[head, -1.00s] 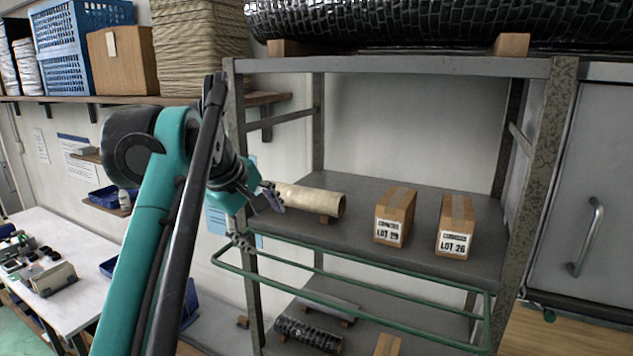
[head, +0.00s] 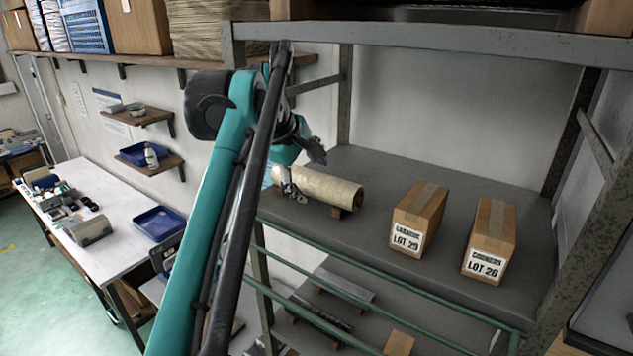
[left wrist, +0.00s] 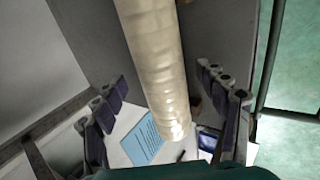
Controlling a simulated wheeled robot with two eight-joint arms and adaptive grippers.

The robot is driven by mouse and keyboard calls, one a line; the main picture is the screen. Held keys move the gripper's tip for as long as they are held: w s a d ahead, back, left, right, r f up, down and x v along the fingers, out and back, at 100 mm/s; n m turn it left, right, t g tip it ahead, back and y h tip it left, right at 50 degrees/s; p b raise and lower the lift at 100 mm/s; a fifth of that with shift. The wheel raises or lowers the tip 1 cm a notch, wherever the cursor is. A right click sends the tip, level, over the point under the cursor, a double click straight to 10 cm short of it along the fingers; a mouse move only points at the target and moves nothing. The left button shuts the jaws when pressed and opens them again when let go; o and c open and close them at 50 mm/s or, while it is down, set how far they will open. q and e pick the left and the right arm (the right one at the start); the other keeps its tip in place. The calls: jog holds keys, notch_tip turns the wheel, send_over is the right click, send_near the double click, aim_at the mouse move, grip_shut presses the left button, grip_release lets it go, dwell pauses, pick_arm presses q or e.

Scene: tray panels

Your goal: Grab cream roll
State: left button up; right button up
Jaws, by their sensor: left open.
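The cream roll (head: 325,187) lies on its side on the grey middle shelf (head: 365,244), propped on small wooden blocks. My left gripper (head: 303,172) is at the roll's left end, with one finger in front of it and the other behind and above it. In the left wrist view the roll (left wrist: 157,65) runs from the top edge down between the spread fingers of the gripper (left wrist: 166,120). Gaps show on both sides of the roll, and the fingers look apart from it. My right gripper is in neither view.
Two labelled cardboard boxes, LOT 29 (head: 419,218) and LOT 26 (head: 490,240), stand to the right of the roll. A grey shelf upright (head: 262,285) and green rail (head: 390,290) are near the arm. A white table (head: 110,215) stands at left.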

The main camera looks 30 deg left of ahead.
pick_arm(q)
jog(key=shift+x, duration=0.8)
jog(key=shift+s+r, duration=0.1)
jog(key=shift+s, duration=0.2)
jog(key=shift+c, duration=1.2)
jog(key=shift+w, duration=0.1)
jog(key=c, duration=1.4)
